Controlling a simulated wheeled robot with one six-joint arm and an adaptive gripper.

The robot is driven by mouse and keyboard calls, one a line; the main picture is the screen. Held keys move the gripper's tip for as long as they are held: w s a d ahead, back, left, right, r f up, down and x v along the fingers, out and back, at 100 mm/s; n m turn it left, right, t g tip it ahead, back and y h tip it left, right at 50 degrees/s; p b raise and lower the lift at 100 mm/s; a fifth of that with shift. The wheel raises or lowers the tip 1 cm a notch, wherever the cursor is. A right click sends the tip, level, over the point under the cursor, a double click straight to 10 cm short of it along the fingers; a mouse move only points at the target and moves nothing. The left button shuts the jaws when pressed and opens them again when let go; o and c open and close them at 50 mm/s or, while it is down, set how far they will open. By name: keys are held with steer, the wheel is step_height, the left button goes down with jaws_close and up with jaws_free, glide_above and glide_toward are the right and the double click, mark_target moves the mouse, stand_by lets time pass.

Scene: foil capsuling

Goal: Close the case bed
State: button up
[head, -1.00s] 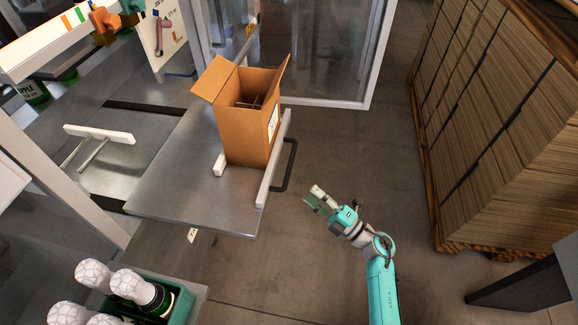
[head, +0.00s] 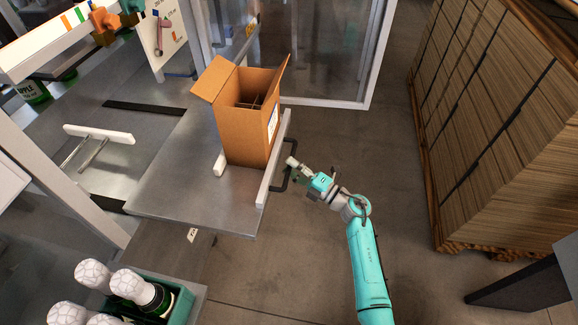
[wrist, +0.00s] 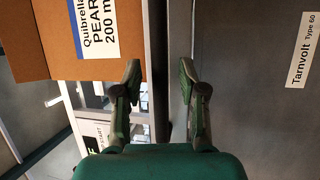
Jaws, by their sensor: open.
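The case bed (head: 185,190) is a grey metal plate extended out from the bench. It has a white rail (head: 274,160) along its right edge and a dark handle (head: 292,165) on that rail's outer side. My gripper (head: 294,170) is beside the handle, at the right of the rail.
An open cardboard case (head: 245,130) stands upright on the bed; its label (wrist: 97,25) shows in the wrist view. A glass door (head: 300,50) stands behind. Stacked cardboard (head: 500,120) is at right. A green crate with bottles (head: 180,312) is at lower left. The floor between is clear.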

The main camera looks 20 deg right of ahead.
steer(key=shift+w+a+r, duration=0.1)
steer(key=shift+w+a, duration=0.35)
steer(key=shift+w, duration=0.05)
jaws_close()
